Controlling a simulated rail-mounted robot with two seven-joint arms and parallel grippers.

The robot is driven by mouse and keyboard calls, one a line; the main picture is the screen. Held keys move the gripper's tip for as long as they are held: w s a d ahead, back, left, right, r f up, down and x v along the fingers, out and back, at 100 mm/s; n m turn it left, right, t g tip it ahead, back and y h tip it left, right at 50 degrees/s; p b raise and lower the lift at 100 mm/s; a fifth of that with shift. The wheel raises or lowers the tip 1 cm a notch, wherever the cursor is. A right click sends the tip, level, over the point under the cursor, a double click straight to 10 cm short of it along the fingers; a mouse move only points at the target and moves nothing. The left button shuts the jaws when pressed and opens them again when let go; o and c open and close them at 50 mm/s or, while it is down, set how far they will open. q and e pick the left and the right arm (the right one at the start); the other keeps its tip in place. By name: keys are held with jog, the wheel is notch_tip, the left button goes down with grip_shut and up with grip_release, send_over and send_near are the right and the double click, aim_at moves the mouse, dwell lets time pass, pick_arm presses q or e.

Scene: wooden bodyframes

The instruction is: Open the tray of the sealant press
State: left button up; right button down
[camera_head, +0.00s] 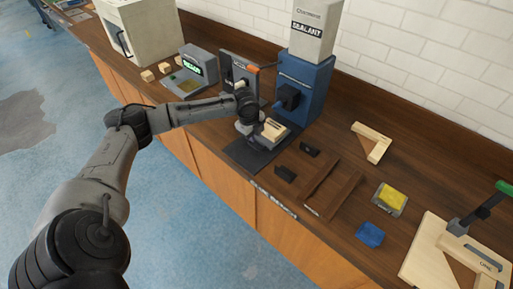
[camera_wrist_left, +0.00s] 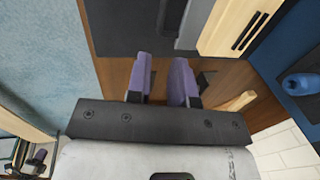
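The sealant press (camera_head: 303,88) is a blue machine with a white box labelled SEALANT on top and a black part on its front. A dark grey plate (camera_head: 247,155) lies at its foot, and a pale wooden block (camera_head: 275,129) sits above it. The plate (camera_wrist_left: 108,28) and the block (camera_wrist_left: 238,22) also show in the left wrist view. My left gripper (camera_head: 247,127) is beside the block, on its left. In the wrist view its two purple fingers (camera_wrist_left: 162,75) are apart with nothing visible between them. I cannot tell whether they touch the tray. My right gripper is out of view.
A grey machine (camera_head: 238,72) with an orange-tipped part stands left of the press. Wooden trays (camera_head: 334,190), small black parts, a yellow sponge-like item (camera_head: 391,197) and a blue item (camera_head: 369,235) lie to the right. The counter's front edge runs below.

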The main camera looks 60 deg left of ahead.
aim_at(257, 148)
pick_arm(q)
jog(key=f, duration=0.2)
jog(key=w+f, duration=0.1)
jog(key=f, duration=0.2)
jog(key=f+b, duration=0.1)
jog(key=f, duration=0.2)
jog(key=shift+w+a+f, duration=0.2)
jog(key=shift+w, duration=0.1)
grip_shut()
